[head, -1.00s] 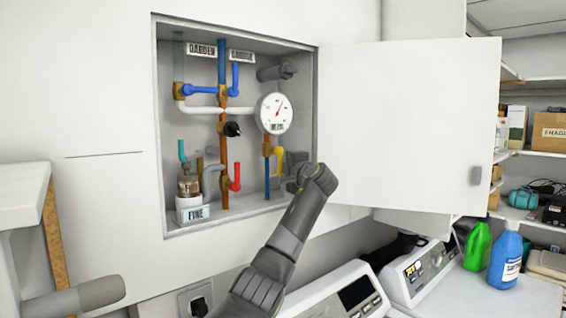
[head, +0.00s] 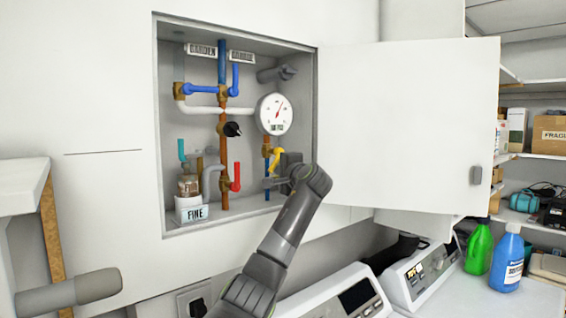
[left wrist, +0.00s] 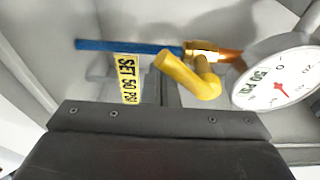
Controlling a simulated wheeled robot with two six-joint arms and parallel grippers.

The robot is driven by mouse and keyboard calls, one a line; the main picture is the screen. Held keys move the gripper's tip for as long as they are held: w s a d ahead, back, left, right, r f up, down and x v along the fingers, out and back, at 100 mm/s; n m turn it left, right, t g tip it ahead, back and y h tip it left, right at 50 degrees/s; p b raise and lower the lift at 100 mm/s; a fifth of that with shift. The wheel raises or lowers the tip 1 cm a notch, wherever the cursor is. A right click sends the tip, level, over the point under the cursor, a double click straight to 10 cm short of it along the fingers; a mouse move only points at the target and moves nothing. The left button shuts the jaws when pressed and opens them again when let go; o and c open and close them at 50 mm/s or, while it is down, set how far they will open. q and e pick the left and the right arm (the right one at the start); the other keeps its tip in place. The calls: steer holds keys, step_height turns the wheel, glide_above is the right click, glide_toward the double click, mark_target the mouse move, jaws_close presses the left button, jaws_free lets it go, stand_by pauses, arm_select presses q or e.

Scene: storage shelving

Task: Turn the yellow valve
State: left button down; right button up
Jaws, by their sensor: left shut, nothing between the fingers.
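The yellow valve (head: 276,159) is a small lever handle on a brass fitting, below the round white gauge (head: 274,114) inside the open wall cabinet. In the head view the lever slants, its lower end to the left. In the left wrist view the yellow valve (left wrist: 190,78) is large, just beyond my fingers, beside the brass fitting and a blue pipe (left wrist: 130,46). My left gripper (head: 269,183) is shut and empty, its fingertips just under the lever's lower end. It also shows in the left wrist view (left wrist: 165,92). I cannot tell whether it touches the lever. My right gripper is out of view.
A red valve handle (head: 236,177) and a black knob (head: 232,129) are left of the yellow valve. The open cabinet door (head: 410,125) stands to the right. White appliances (head: 345,295) stand below. A label (left wrist: 128,78) reads SET 50 PSI.

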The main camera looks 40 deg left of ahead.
arm_select(q)
steer(key=shift+s, duration=0.3)
steer(key=shift+s+a+r, duration=0.1)
steer(key=shift+s, duration=0.15)
steer(key=shift+s+r+b, duration=0.15)
steer(key=shift+s+b, duration=0.15)
steer(key=shift+b, duration=0.05)
steer(key=shift+s, duration=0.15)
steer(key=shift+s+r, duration=0.15)
steer(key=shift+r, duration=0.05)
steer(key=shift+s+a+r, duration=0.1)
steer(key=shift+s+r, duration=0.2)
steer(key=shift+s, duration=0.1)
steer(key=shift+s+r, duration=0.1)
steer(key=shift+r, duration=0.1)
stand_by(0.3)
steer(key=shift+s+r, duration=0.3)
steer(key=shift+r, duration=0.2)
